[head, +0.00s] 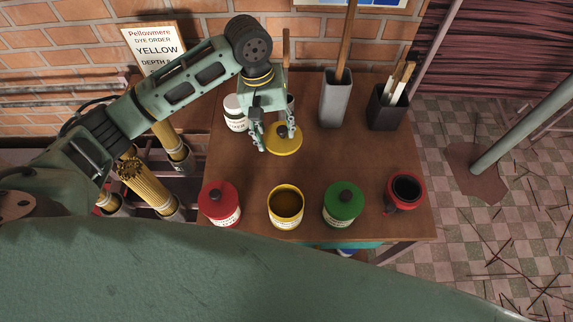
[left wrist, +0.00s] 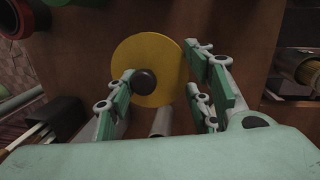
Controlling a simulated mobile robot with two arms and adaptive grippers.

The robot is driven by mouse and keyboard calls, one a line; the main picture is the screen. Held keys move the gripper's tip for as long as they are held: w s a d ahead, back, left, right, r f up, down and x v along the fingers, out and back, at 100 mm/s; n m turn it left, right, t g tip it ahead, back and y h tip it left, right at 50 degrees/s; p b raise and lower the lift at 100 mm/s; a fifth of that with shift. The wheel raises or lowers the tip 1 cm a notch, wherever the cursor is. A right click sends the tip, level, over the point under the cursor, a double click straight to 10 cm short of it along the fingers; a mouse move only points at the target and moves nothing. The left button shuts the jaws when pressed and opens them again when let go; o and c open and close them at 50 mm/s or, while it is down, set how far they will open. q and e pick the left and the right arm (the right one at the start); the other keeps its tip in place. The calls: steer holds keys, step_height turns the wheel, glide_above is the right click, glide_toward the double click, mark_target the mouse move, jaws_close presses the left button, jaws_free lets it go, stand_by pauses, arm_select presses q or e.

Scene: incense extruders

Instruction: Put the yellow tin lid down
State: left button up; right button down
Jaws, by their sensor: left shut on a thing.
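The yellow tin lid (head: 285,145) is a round yellow disc with a dark knob, over the back middle of the wooden table. It also shows in the left wrist view (left wrist: 152,52), where its dark knob (left wrist: 144,82) is between the fingers. My left gripper (head: 277,138) comes down from above and is shut on the lid. I cannot tell whether the lid touches the table or is just above it. The yellow tin (head: 286,207) stands open at the front middle of the table. My right gripper is not in view.
A red lidded tin (head: 219,204) and a green lidded tin (head: 343,204) flank the yellow tin. A red pot (head: 405,193) stands front right. A white jar (head: 235,114), a tall grey holder (head: 334,100) and a dark holder (head: 386,108) stand behind. The table's (head: 335,160) middle right is clear.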

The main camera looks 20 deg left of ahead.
arm_select(q)
glide_above(282, 165)
steer(key=shift+n, duration=0.4)
steer(key=f, duration=1)
steer(key=shift+w+a, duration=0.1)
steer(key=shift+a, duration=0.25)
steer(key=shift+f, duration=1.8)
steer(key=shift+f+p, duration=0.3)
steer(key=shift+f, duration=0.1)
steer(key=shift+f, duration=0.2)
steer(key=o, duration=1.2)
steer(key=shift+o, duration=0.2)
steer(key=r, duration=0.4)
steer(key=a+r, duration=0.1)
steer(key=r, duration=0.3)
steer(key=a+r, duration=0.1)
steer(key=r, duration=0.4)
steer(key=shift+w+b, duration=0.15)
steer(key=shift+b, duration=0.15)
